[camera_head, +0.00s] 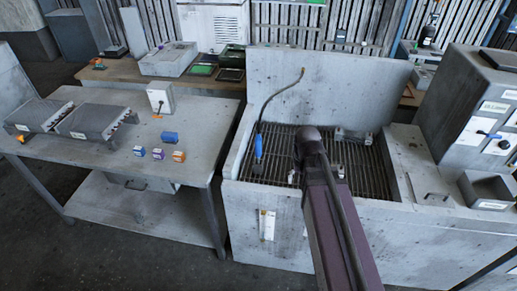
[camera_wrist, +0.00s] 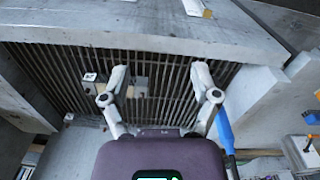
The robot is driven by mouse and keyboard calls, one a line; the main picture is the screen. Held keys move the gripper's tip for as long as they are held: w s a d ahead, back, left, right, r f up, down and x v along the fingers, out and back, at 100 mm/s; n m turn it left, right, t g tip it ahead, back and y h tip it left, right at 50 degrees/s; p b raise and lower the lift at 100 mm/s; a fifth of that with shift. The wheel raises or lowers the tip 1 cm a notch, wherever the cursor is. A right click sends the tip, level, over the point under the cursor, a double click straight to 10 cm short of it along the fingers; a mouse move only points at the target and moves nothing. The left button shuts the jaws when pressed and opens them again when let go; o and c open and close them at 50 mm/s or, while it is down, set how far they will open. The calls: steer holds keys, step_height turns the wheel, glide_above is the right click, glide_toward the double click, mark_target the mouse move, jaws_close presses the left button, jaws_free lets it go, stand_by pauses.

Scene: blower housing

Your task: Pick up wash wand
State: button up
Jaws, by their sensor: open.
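The wash wand has a blue handle (camera_head: 259,146) and a thin dark hose or tube that curves up to a brass-coloured end at the back panel. It is at the left side of the grated basin in the head view. In the wrist view its blue handle (camera_wrist: 225,130) is just right of my right finger, outside the jaws, with its lower end running out of view. My gripper (camera_wrist: 160,78) is open and empty above the grate. In the head view my arm mostly hides the gripper, which is to the right of the wand.
The basin has a slatted grate (camera_head: 352,168), side walls and a tall back panel (camera_head: 330,85). A small grey fixture (camera_head: 353,136) is on the grate's far side. A table (camera_head: 195,150) on the left holds small boxes; a control box (camera_head: 485,115) stands right.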

steer(key=w+a+r+p, duration=0.2)
steer(key=w+a+r, duration=0.1)
steer(key=w, duration=0.3)
steer(key=w+a+r+p, duration=0.2)
steer(key=w+a, duration=0.1)
steer(key=w, duration=0.3)
steer(key=m+t+p, duration=0.1)
steer(key=m+p, duration=0.1)
steer(key=p, duration=0.2)
glide_toward(258, 134)
steer(key=shift+a+f, duration=0.15)
steer(key=shift+f, duration=0.25)
steer(key=shift+f, duration=0.1)
steer(key=f+b, duration=0.5)
steer(key=w+f+b, duration=0.1)
steer(key=f+b, duration=0.2)
steer(key=shift+f, duration=0.2)
steer(key=shift+b, duration=0.3)
steer(key=shift+w+d+f+b, duration=0.1)
steer(key=shift+w+f+b, duration=0.05)
steer(key=shift+f+b, duration=0.7)
steer(key=shift+w+d+f+b, duration=0.1)
steer(key=shift+w+f+b, duration=0.05)
steer(key=shift+f+b, duration=0.7)
steer(key=shift+w+d+f+b, duration=0.1)
steer(key=shift+f+b, duration=0.7)
steer(key=shift+f, duration=0.05)
jaws_close()
